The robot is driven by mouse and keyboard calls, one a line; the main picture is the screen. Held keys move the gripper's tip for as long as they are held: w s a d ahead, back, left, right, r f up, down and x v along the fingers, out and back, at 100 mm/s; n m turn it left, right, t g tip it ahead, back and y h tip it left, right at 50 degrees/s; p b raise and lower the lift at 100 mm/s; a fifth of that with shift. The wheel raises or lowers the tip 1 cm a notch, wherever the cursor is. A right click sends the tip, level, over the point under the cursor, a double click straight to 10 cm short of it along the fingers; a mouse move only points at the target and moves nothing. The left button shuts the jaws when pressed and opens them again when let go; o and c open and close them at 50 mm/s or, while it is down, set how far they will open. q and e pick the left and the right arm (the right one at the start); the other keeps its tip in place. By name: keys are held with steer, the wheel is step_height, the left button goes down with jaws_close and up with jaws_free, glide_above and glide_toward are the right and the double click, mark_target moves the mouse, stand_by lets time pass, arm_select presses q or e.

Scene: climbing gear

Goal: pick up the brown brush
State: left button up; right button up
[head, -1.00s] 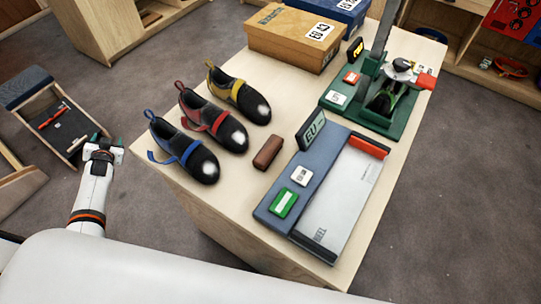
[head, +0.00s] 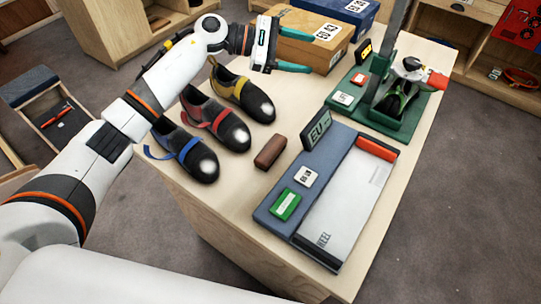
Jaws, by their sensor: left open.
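The brown brush (head: 270,151) is a small brown block lying on the light wooden table, between the shoes and the blue-grey measuring device. My left gripper (head: 303,47) is open, with two teal fingers apart and pointing right. It is above the back part of the table, in front of the brown shoebox in the picture and beyond the brush. Nothing shows between its fingers. My right gripper is not in view.
Three climbing shoes with blue, red and yellow straps (head: 228,127) stand left of the brush. The measuring device (head: 340,205) lies right of it. A green stand (head: 392,105) and a brown shoebox (head: 328,52) are farther back.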

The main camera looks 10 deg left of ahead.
arm_select(q)
steer(key=s+d+f+m+g+y, duration=0.3)
steer(key=s+f+m, duration=0.1)
steer(key=m, duration=0.2)
steer(key=m+y+b, duration=0.2)
steer(key=m+y, duration=1)
steer(key=m, duration=0.1)
glide_toward(271, 148)
step_height(271, 148, down, 5)
steer(key=shift+w+d+p, duration=0.1)
steer(key=shift+w+p, duration=0.05)
steer(key=shift+p, duration=0.45)
step_height(271, 148, down, 5)
steer(key=shift+r+p, duration=0.1)
steer(key=shift+p, duration=0.75)
steer(key=shift+f, duration=0.4)
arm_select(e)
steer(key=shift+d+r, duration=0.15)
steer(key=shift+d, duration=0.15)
arm_select(q)
steer(key=shift+c, duration=0.5)
